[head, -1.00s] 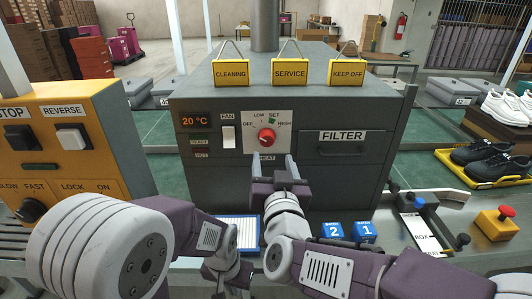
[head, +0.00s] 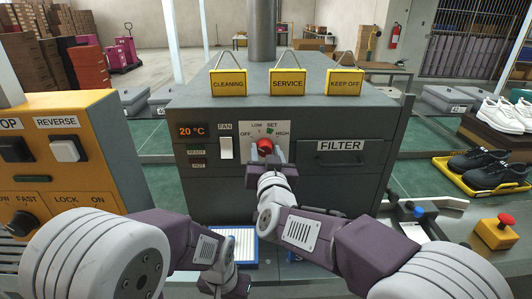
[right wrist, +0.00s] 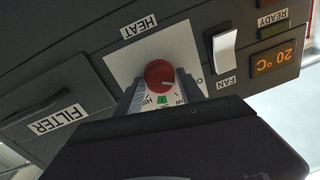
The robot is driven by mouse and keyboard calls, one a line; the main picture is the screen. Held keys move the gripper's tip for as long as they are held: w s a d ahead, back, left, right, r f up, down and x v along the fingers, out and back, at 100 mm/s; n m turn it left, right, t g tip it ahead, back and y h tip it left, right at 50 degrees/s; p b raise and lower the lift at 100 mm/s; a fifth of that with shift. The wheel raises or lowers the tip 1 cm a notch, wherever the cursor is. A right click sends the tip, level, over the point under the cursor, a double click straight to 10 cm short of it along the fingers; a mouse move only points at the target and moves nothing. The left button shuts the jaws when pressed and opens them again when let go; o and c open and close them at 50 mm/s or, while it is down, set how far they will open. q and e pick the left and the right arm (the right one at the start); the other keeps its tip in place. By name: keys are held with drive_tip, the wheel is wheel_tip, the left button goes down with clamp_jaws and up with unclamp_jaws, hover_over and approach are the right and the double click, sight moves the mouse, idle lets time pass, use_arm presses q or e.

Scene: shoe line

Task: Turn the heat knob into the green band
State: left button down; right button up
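The red heat knob (head: 265,146) sits on a white dial plate on the grey oven's front. In the right wrist view the knob (right wrist: 159,74) stands between my right gripper's two fingers (right wrist: 160,88), which look open around it; I cannot tell if either touches. The green band (right wrist: 162,99) shows below the knob there, and above it in the head view (head: 270,131). The knob's pale mark points to the OFF/LOW side, away from the green. My right gripper (head: 266,155) hides the plate's lower part in the head view. My left gripper's fingers are out of view.
The display (head: 192,131) reads 20 °C. A white fan switch (head: 226,148) is left of the knob, the filter drawer (head: 340,157) right. An orange control box (head: 60,165) stands at left. A blue-edged tray (head: 252,265) lies below the oven.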

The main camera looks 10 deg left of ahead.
clamp_jaws()
drive_tip(key=shift+f+m+b, duration=0.2)
drive_tip(key=shift+m+b, duration=0.9)
drive_tip(key=shift+m+t+h+b, duration=0.45)
drive_tip(key=shift+m+b, duration=3.65)
drive_tip(key=shift+m, duration=3.1)
